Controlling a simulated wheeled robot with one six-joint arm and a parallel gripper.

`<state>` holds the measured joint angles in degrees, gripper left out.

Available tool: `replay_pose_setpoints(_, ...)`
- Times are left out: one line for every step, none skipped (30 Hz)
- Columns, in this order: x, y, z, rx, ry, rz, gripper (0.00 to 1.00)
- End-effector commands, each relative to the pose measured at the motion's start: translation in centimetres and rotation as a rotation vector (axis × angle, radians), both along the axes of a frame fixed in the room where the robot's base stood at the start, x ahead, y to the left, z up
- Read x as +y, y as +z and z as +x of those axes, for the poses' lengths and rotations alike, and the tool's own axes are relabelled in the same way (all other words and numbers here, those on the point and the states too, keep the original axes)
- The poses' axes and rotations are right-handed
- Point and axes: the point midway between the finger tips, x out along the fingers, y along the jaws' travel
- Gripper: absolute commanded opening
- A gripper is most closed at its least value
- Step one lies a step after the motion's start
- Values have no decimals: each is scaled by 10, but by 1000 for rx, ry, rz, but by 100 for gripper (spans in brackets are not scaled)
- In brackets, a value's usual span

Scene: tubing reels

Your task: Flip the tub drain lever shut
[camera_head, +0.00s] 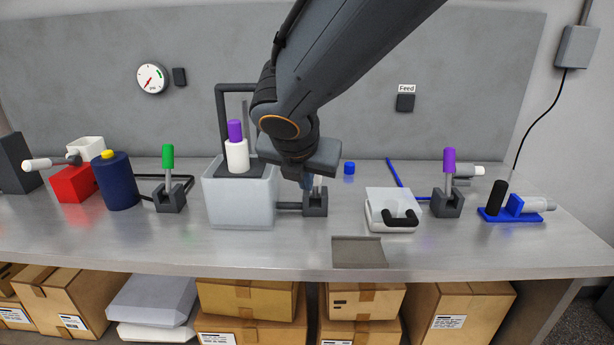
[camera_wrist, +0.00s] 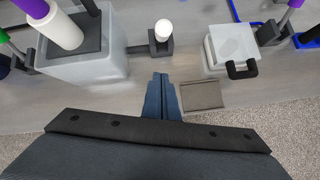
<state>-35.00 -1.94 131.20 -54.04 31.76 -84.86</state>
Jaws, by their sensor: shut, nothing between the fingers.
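The translucent grey tub (camera_head: 240,205) stands at centre left on the bench; it also shows in the wrist view (camera_wrist: 85,75). A short dark pipe (camera_head: 289,206) runs from it to a dark valve block (camera_head: 315,205) with a white-knobbed lever (camera_head: 318,182), which I take as the tub drain lever. In the wrist view its round white knob (camera_wrist: 163,28) stands over the block (camera_wrist: 160,46). My gripper (camera_head: 307,184) is shut and empty, pointing down close to the lever and partly covering it in the head view. In the wrist view the fingertips (camera_wrist: 161,77) appear apart from the knob. I cannot tell the lever's exact tilt.
A green lever (camera_head: 168,158) and a purple lever (camera_head: 449,161) stand on similar blocks to the left and right. A white-purple bottle (camera_head: 237,155) stands on the tub. A white container (camera_head: 388,205) and a flat grey tray (camera_head: 359,253) lie right of the drain block.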

Motion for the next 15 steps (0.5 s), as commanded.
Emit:
replay_pose_setpoints(-2, -10, 6, 3, -4, -3, 0)
replay_pose_setpoints(-3, -15, 10, 3, -3, -3, 0)
replay_pose_setpoints(-3, -22, 15, 4, -4, -2, 0)
replay_pose_setpoints(-4, -26, 19, 4, -3, -3, 0)
replay_pose_setpoints(-4, -31, 23, 4, -3, -3, 0)
replay_pose_setpoints(-5, -37, 28, 3, -3, -2, 0)
replay_pose_setpoints(-5, -42, 31, 4, -4, -2, 0)
replay_pose_setpoints(-6, -46, 35, 3, -4, -3, 0)
replay_pose_setpoints(-6, -52, 40, 3, -3, -2, 0)
replay_pose_setpoints(-7, -56, 44, 3, -2, -2, 0)
replay_pose_setpoints(-7, -60, 47, 3, -3, -2, 0)
replay_pose_setpoints(-9, -57, 52, 2, -5, -1, 0)
replay_pose_setpoints(-11, -52, 56, 1, -6, 1, 0)
replay_pose_setpoints(-11, -49, 60, 0, -5, 2, 0)
replay_pose_setpoints(-13, -47, 64, 0, -5, 2, 0)
